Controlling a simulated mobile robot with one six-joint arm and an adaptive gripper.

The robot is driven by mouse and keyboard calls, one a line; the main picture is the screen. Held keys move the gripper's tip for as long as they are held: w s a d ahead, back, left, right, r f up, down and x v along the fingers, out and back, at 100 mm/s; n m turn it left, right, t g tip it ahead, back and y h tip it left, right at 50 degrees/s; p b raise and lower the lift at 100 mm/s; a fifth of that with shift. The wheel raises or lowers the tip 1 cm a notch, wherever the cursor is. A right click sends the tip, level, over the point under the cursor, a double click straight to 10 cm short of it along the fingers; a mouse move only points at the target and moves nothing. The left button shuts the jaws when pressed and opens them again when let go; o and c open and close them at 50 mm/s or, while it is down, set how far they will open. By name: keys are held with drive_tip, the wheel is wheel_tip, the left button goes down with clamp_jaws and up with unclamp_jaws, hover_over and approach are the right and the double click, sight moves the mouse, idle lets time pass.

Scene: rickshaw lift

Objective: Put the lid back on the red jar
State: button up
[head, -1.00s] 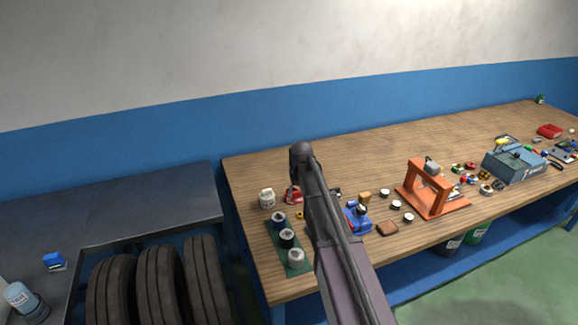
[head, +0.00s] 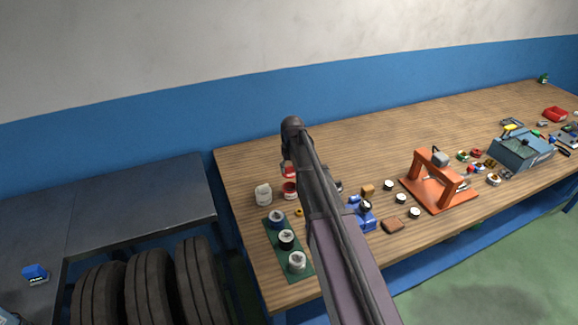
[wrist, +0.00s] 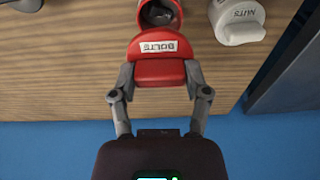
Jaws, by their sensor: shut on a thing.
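My gripper (wrist: 159,76) is shut on the red lid (wrist: 158,70), one finger on each side of it, in the wrist view. A white label reading BOLTS shows upside down just above the fingertips. The red jar (wrist: 178,21) is at the top edge of the wrist view, its mouth open and dark inside. In the head view the red lid (head: 288,171) shows beside my arm, above and apart from the red jar (head: 290,190) on the bench. My arm hides most of the gripper there.
A white NUTS jar (wrist: 240,32) stands close beside the red jar. A green tray (head: 305,268) with several spools is nearer the front. A blue vise (head: 362,217) and an orange press (head: 437,190) stand to the right. The bench behind is clear.

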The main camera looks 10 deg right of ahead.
drive_tip(key=shift+f, duration=0.25)
drive_tip(key=shift+f+b, duration=2.95)
drive_tip(key=shift+b, duration=0.25)
drive_tip(key=shift+f, duration=0.2)
idle(0.6)
drive_tip(key=o, duration=1)
drive_tip(key=shift+r, duration=0.15)
drive_tip(key=shift+r+p, duration=3.35)
drive_tip(key=shift+r, duration=0.05)
drive_tip(key=shift+c, duration=0.2)
